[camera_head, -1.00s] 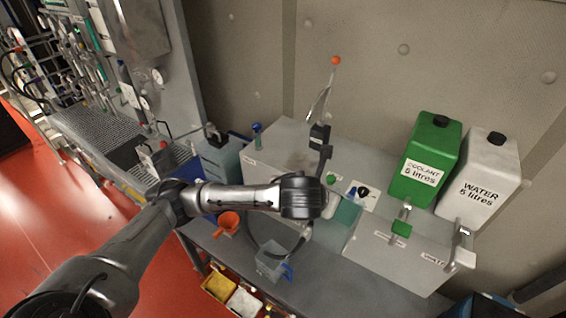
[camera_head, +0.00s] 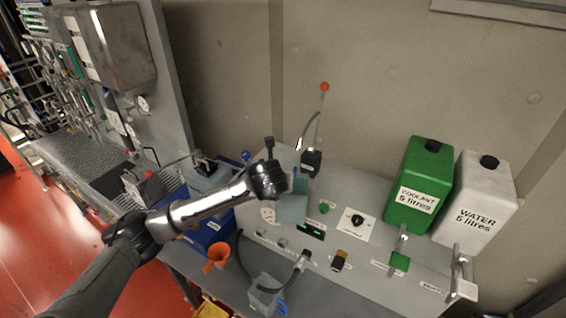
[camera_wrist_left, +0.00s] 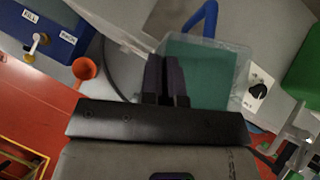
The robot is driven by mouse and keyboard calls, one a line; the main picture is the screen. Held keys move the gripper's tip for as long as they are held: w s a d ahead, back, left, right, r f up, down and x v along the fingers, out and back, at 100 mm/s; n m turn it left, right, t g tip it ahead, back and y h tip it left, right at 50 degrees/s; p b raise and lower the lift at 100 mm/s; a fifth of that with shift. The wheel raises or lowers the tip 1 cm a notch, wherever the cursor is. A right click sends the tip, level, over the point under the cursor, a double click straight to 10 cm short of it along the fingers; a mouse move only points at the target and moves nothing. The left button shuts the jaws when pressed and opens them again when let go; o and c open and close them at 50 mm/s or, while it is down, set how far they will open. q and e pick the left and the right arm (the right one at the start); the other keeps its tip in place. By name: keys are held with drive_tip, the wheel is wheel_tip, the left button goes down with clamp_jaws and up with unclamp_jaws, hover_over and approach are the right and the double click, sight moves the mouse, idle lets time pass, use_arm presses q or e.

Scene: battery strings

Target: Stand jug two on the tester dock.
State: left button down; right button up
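A clear jug with teal liquid (camera_head: 292,208) is at the end of my left arm, over the grey console. In the left wrist view its teal contents (camera_wrist_left: 212,75) and blue handle show behind my fingers. My left gripper (camera_wrist_left: 167,80) has its two dark fingers close together at the jug's wall; the exact grip is partly hidden. A second clear jug with a blue handle (camera_head: 264,294) stands on the bench in front. No jug number is readable. The tester dock is not clearly identifiable; a pale round plate (camera_head: 267,214) lies left of the held jug. My right gripper is not in view.
Green coolant (camera_head: 418,180) and white water (camera_head: 480,205) tanks stand right. An orange funnel (camera_head: 217,256) and blue box (camera_head: 205,232) are left.

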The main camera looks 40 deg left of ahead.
use_arm(q)
drive_tip(key=w+a+f+p, duration=0.1)
drive_tip(key=w+a+p, duration=0.1)
drive_tip(key=w+a, duration=0.4)
drive_tip(key=shift+w+p, duration=0.3)
drive_tip(key=shift+w, duration=1.45)
drive_tip(key=shift+f, duration=0.2)
drive_tip(key=c, duration=1.7)
unclamp_jaws()
drive_tip(key=shift+f, duration=0.2)
drive_tip(key=o, duration=0.4)
drive_tip(key=shift+c, duration=0.2)
drive_tip(key=shift+r, duration=0.1)
